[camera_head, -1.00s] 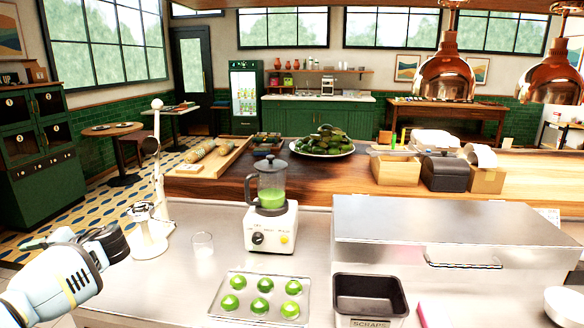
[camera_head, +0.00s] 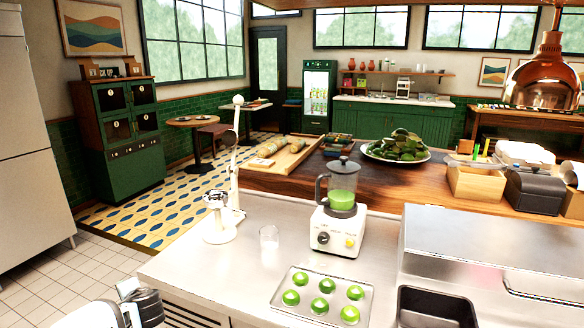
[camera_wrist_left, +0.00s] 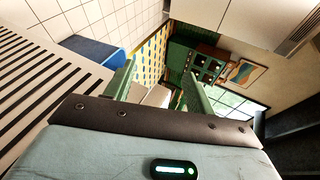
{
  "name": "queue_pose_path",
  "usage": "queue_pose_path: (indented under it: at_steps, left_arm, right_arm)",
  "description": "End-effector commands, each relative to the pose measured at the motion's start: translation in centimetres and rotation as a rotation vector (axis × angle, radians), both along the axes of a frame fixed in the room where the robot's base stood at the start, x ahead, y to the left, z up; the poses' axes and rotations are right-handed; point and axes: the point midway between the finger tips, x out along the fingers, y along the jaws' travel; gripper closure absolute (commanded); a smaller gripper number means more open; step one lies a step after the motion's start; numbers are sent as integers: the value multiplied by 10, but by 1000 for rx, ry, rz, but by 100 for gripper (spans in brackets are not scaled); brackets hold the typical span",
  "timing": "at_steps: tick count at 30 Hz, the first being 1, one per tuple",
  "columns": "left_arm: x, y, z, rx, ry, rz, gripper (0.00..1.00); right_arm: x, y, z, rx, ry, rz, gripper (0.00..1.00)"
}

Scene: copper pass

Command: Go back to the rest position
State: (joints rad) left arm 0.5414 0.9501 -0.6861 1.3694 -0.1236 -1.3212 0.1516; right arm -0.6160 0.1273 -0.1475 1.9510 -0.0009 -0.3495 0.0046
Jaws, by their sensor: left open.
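My left gripper (camera_head: 132,300) shows at the bottom left of the head view, low beside the counter's left end and away from the things on it. In the left wrist view its two green fingers (camera_wrist_left: 158,88) stand apart with nothing held between them. My right gripper is in neither view.
The steel counter (camera_head: 225,262) holds a white press (camera_head: 222,218), a glass (camera_head: 268,240), a blender (camera_head: 340,215) with green contents, a tray (camera_head: 280,300) of green halves and a dark bin (camera_head: 435,308). Tiled floor (camera_head: 95,260) left of the counter is clear.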

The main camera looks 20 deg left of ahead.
Motion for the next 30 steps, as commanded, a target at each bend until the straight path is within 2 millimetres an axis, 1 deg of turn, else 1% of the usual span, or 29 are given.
queue_pose_path:
  at_steps: [1,3,6,8,9,11,12,14,15,18,21,24,30]
  left_arm:
    - [-10,-12,-22,-38,22,-57,45]
    - [-20,-28,-46,-93,37,-134,45]
    - [-37,-52,-76,-170,56,-239,45]
    - [-50,-67,-91,-217,64,-300,45]
    - [-59,-77,-101,-249,70,-337,45]
    - [-72,-93,-113,-297,74,-395,45]
    - [-82,-103,-121,-329,77,-432,45]
    - [-97,-118,-130,-376,77,-485,45]
    - [-107,-129,-135,-409,76,-521,45]
    - [-133,-154,-143,-488,71,-604,45]
    - [-156,-176,-146,-555,59,-674,45]
    - [-174,-193,-145,-610,48,-730,45]
    - [-205,-221,-139,-699,23,-812,45]
  right_arm:
    - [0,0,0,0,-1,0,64]
    - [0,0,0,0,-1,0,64]
    - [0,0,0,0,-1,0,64]
    - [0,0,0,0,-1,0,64]
    - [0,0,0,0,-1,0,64]
    - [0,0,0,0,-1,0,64]
    - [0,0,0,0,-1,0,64]
    - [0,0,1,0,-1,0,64]
    - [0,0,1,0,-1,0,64]
    - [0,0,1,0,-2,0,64]
    - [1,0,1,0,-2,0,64]
    - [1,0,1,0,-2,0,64]
    - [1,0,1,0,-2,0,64]
